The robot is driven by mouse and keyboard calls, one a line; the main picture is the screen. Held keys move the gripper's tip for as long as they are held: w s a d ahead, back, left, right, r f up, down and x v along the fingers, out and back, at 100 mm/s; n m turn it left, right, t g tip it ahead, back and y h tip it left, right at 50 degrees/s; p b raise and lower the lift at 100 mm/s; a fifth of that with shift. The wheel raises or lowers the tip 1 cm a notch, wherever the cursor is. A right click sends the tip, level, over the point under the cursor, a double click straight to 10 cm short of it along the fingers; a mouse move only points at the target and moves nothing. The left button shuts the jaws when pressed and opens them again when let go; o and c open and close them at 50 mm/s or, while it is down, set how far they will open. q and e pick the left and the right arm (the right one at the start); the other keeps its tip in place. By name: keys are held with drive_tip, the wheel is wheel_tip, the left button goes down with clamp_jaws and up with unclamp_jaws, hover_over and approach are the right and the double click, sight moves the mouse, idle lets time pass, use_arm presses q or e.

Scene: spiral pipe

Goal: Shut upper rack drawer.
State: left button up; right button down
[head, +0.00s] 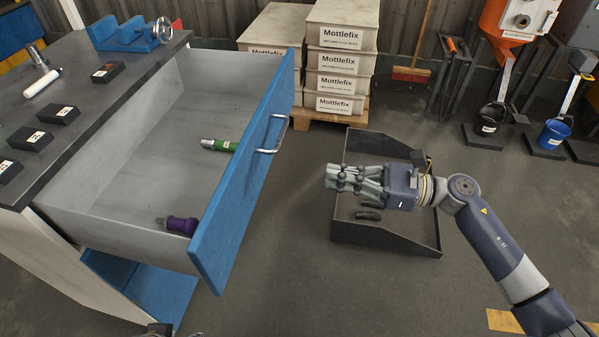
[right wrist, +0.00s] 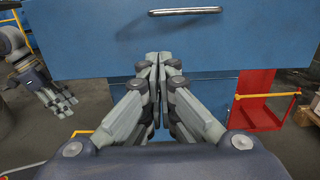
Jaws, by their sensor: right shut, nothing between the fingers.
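The upper rack drawer (head: 112,215) stands far open from the grey-topped cabinet. Its blue front (head: 238,195) has a metal handle (head: 279,134). A green-bodied tool (head: 219,146) and a purple-handled one (head: 181,224) lie inside. My right gripper (head: 331,177) is shut and empty, apart from the drawer front and to its right. In the right wrist view its fingers (right wrist: 155,62) point at the blue front (right wrist: 95,42), below the handle (right wrist: 185,11). My left gripper (right wrist: 57,100) shows at the left of that view; its jaw state is unclear.
A dark open tray (head: 385,240) lies on the floor below my right gripper. Stacked Mottlefix boxes (head: 340,62) stand on a pallet behind. A blue vise (head: 130,34) and dark blocks (head: 30,138) rest on the cabinet top.

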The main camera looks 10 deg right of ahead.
sight(259, 165)
drive_tip(key=x, duration=1.3)
drive_tip(key=shift+a+p, duration=0.25)
drive_tip(key=shift+p, duration=0.05)
drive_tip(key=shift+w, duration=0.1)
